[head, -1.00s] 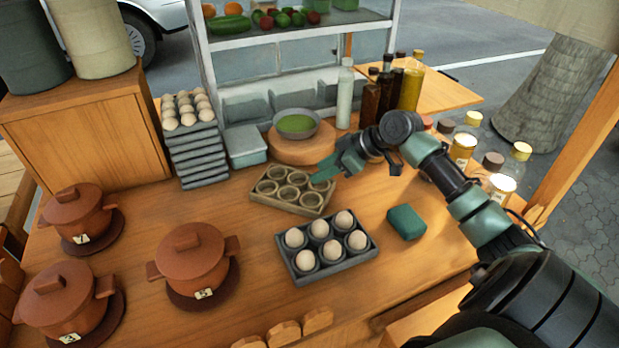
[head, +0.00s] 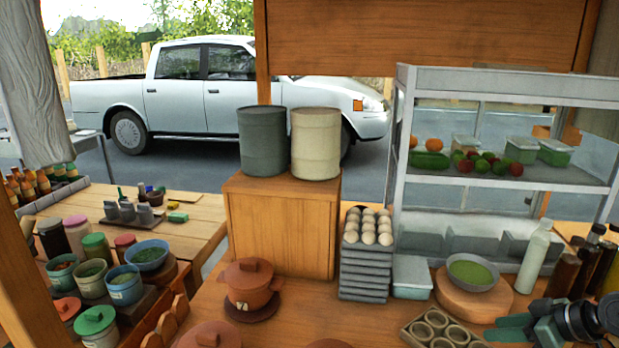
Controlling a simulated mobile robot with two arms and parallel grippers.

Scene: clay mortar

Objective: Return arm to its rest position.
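My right gripper (head: 512,328) shows at the lower right edge of the head view, above the wooden counter. It lies just right of a tray with round cups (head: 440,330), which the frame's bottom edge cuts off. Green finger parts point left, but I cannot tell whether they are apart or closed. No held object shows at it. The rest of my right arm is mostly out of frame. My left gripper and arm are not in view.
A bowl of green liquid (head: 473,272) on a round board, a white bottle (head: 535,255) and dark bottles (head: 563,274) stand near the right gripper. Stacked egg trays (head: 366,270), a clay pot (head: 248,283) and a glass display case (head: 490,190) are around. A side table (head: 190,222) is left.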

